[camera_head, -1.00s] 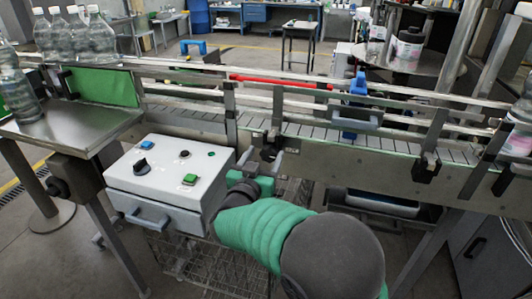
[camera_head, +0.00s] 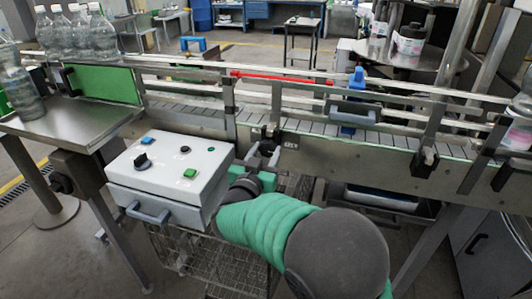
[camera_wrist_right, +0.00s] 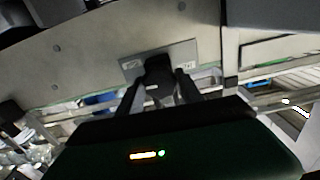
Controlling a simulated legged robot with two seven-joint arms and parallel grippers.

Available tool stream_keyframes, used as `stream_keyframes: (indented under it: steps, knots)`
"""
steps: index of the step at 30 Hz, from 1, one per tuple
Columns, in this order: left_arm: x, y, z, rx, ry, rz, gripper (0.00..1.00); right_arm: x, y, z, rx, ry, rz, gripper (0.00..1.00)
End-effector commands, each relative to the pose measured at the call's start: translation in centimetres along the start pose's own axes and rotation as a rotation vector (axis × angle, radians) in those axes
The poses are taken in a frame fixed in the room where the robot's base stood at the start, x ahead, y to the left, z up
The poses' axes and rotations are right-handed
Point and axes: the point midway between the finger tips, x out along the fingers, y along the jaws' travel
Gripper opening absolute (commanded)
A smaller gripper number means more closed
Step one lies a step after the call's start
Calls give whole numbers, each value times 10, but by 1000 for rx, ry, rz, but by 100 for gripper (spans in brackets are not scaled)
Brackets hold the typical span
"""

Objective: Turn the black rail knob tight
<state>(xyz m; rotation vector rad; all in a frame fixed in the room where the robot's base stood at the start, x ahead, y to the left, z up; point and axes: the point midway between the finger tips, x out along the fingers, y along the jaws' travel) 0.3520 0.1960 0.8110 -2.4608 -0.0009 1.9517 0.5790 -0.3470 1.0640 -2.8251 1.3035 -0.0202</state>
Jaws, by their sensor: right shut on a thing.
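The black rail knob (camera_head: 269,137) sits on the near side of the conveyor rail, in front of a metal post. In the right wrist view the knob (camera_wrist_right: 158,72) stands before a small plate, between the two dark fingers. My right gripper (camera_head: 262,157) reaches up to it from below, with a green sleeve on the arm behind. In the wrist view the right gripper (camera_wrist_right: 160,92) is shut on the knob, one finger on each side. The gripper partly hides the knob in the head view. My left gripper is not in view.
A grey control box (camera_head: 165,170) with buttons and a black switch stands just left of my right arm. Another black knob (camera_head: 425,162) is farther right on the conveyor (camera_head: 360,155). Bottles (camera_head: 75,35) stand at the upper left. A wire basket (camera_head: 235,255) lies below.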

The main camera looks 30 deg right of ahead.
Motion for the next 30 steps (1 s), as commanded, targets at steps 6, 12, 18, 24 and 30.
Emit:
stream_keyframes:
  steps: [6, 12, 18, 24, 30]
  knots:
    - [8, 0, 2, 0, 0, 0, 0, -1, 0, 4, 107, -3, -2, 2]
    - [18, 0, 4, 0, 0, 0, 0, -1, 0, 5, 273, -3, -1, 2]
    - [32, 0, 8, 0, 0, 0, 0, -1, 0, 6, 463, -4, -1, 2]
    - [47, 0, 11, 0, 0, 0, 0, -1, 0, 7, 653, -5, -1, 2]
    - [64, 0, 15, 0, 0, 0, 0, -1, 0, 8, 843, -5, 0, 2]
